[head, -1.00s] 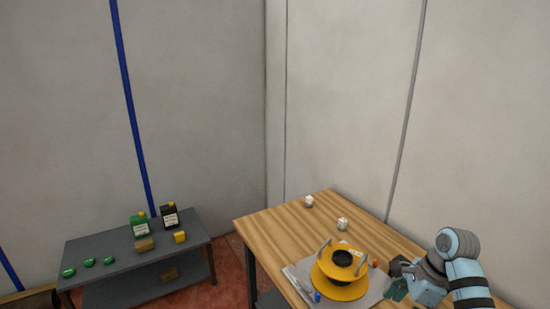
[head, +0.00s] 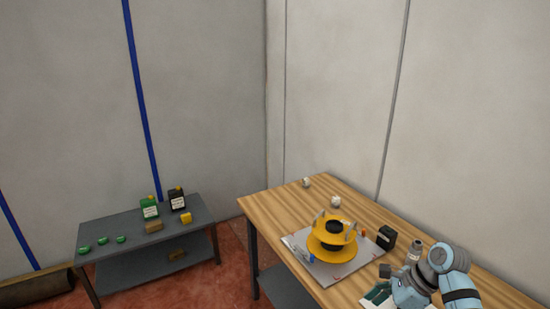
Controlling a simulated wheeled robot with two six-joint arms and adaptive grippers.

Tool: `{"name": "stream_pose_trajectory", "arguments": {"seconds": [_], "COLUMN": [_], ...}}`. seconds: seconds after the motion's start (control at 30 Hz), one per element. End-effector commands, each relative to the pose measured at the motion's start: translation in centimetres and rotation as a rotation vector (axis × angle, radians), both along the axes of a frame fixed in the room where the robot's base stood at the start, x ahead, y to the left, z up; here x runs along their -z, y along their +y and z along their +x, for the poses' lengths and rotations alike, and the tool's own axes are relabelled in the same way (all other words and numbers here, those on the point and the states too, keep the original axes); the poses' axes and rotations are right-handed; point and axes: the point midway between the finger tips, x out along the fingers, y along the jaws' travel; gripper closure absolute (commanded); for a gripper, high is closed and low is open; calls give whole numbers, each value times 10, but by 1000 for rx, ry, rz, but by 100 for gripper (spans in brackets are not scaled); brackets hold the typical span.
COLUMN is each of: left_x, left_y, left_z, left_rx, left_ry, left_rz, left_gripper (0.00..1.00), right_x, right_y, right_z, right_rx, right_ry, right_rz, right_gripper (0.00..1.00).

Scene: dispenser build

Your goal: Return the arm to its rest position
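My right arm (head: 455,283), light blue with dark bands, comes in at the lower right over the wooden table (head: 268,207). Its gripper end (head: 386,291) is near the table's front, to the right of the yellow dispenser assembly (head: 327,244). A small dark block and a dark green and white shape show beside the gripper. The fingers are too small and covered to tell whether they are open or hold anything. The dispenser stands on a grey plate (head: 325,272), apart from my arm. My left gripper is out of view.
A black box (head: 386,238) and a grey bottle (head: 414,252) stand close behind my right gripper. Two small white pieces, one here (head: 335,201), lie at the back. A dark grey table (head: 108,229) on the left holds jugs, blocks and green discs. Red floor (head: 150,300) lies in front.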

Motion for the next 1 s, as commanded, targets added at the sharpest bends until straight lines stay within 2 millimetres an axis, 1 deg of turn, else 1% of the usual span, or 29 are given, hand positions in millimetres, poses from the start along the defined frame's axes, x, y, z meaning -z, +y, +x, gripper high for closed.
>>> {"name": "stream_pose_trajectory", "arguments": {"seconds": [0.17,0.27,0.3,0.37,0.4,0.43,0.47,0.5,0.57,0.6,0.67,0.7,0.77,0.8,0.83,0.87,0.9,0.97,1.0], "left_x": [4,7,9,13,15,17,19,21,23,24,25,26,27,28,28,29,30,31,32], "left_y": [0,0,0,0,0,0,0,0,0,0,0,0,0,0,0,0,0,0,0], "left_z": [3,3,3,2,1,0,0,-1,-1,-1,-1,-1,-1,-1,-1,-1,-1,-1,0], "left_rx": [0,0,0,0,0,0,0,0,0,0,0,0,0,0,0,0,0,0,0], "left_ry": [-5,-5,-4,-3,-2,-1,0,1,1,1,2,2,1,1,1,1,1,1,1], "left_rz": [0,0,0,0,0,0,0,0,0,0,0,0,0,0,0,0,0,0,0], "left_gripper": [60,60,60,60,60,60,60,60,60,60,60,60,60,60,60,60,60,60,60], "right_x": [24,40,47,62,76,90,107,127,163,186,221,244,276,297,312,326,345,370,385], "right_y": [39,71,85,102,104,100,91,76,54,39,20,8,-7,-16,-22,-27,-33,-40,-43], "right_z": [-1,-1,-1,0,2,3,3,2,-8,-18,-38,-54,-81,-101,-118,-134,-158,-196,-223], "right_rx": [100,234,327,540,727,895,1066,1257,1522,1681,1904,2045,2248,2381,2481,-2524,-2470,-2386,-2329], "right_ry": [25,74,112,211,299,378,456,538,649,710,790,835,892,924,946,-946,-898,-827,-777], "right_rz": [210,420,537,761,921,1043,1152,1256,1373,1430,1494,1524,1557,1571,1577,-1550,-1441,-1291,-1193], "right_gripper": [25,25,25,25,25,25,25,25,25,25,25,25,25,25,25,25,25,25,25]}}
